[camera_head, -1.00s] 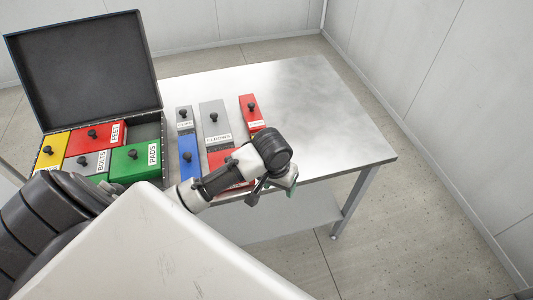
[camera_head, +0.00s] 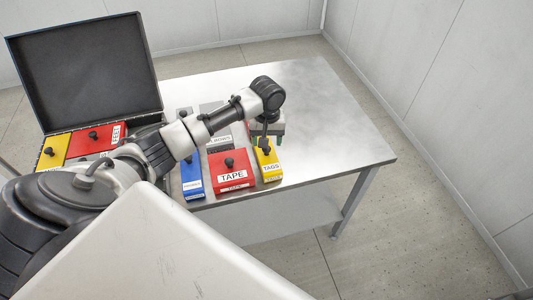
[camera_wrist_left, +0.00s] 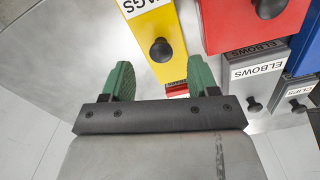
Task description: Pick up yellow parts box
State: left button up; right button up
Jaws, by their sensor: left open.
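A yellow parts box labelled TAGS (camera_head: 269,172) stands on the metal table near its front edge, with a dark knob on top. It also shows in the left wrist view (camera_wrist_left: 176,65), just beyond my fingers. My left gripper (camera_wrist_left: 161,76) is open and empty. Its green fingertips are spread about as wide as the yellow box, with the knob ahead of the gap. In the head view my left gripper is just behind the yellow box, partly hidden by its own wrist. Another yellow box (camera_head: 53,152) sits in the open case at the left.
A red TAPE box (camera_head: 230,178) stands close left of the yellow TAGS box, then a blue box (camera_head: 191,178). A grey ELBOWS box (camera_head: 212,107) is partly covered by my arm. The open black case (camera_head: 85,72) is at the left. The table's right side (camera_head: 335,125) is clear.

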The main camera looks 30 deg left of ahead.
aim_at(267, 155)
pick_arm(q)
notch_tip(267, 155, down, 4)
jog(key=shift+a+f, duration=0.1)
jog(key=shift+f, duration=0.15)
jog(key=shift+c, duration=0.2)
jog(key=c, duration=1)
jog(key=shift+c, duration=0.2)
jog(key=shift+r, duration=0.2)
